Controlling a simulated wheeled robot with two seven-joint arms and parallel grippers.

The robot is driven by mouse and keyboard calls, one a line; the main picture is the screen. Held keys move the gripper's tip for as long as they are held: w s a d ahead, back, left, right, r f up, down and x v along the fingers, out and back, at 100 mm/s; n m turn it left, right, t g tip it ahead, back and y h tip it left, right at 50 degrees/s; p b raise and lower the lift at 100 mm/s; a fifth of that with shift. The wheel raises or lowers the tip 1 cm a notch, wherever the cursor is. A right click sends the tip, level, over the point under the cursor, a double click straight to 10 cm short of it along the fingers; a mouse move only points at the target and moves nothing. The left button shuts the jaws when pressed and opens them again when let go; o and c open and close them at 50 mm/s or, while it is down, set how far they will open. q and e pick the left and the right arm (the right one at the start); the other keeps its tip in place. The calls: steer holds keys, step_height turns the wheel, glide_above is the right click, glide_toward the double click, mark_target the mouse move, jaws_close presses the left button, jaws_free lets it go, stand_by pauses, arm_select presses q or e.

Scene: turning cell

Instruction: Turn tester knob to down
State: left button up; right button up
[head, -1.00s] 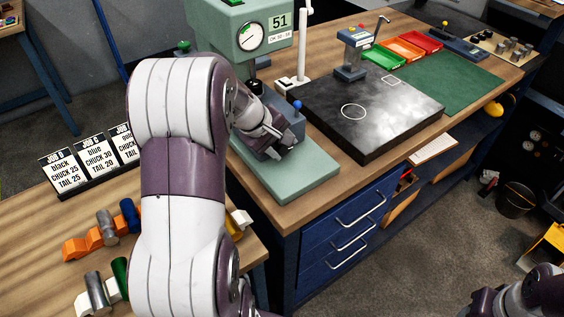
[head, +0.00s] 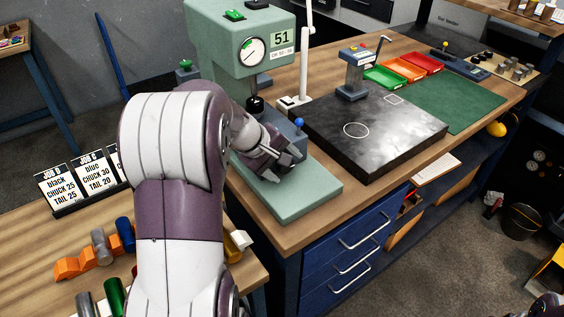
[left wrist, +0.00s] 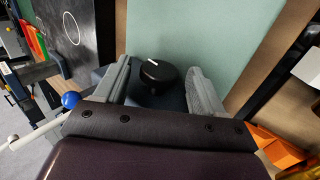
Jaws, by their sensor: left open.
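The tester (head: 240,52) is a pale green machine with a round dial and a "51" label, standing on a green base at the bench's near left. Its knob (left wrist: 158,75) is black and round with a short white mark near its upper rim, in the left wrist view. My left gripper (left wrist: 158,68) is open with one finger on each side of the knob; gaps show, and I cannot tell whether either finger touches it. In the head view my left gripper (head: 284,168) is low at the tester's front and hides the knob.
A blue-balled lever (head: 299,123) stands close beside my left gripper. A white post (head: 305,60) and a dark plate (head: 370,140) are to the right. Job cards (head: 75,183) and coloured holders (head: 85,262) are on the left table.

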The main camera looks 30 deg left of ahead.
arm_select(q)
steer(key=p+v, duration=0.3)
steer(key=v, duration=0.9)
steer(key=shift+s+r, duration=0.15)
steer(key=shift+r, duration=0.2)
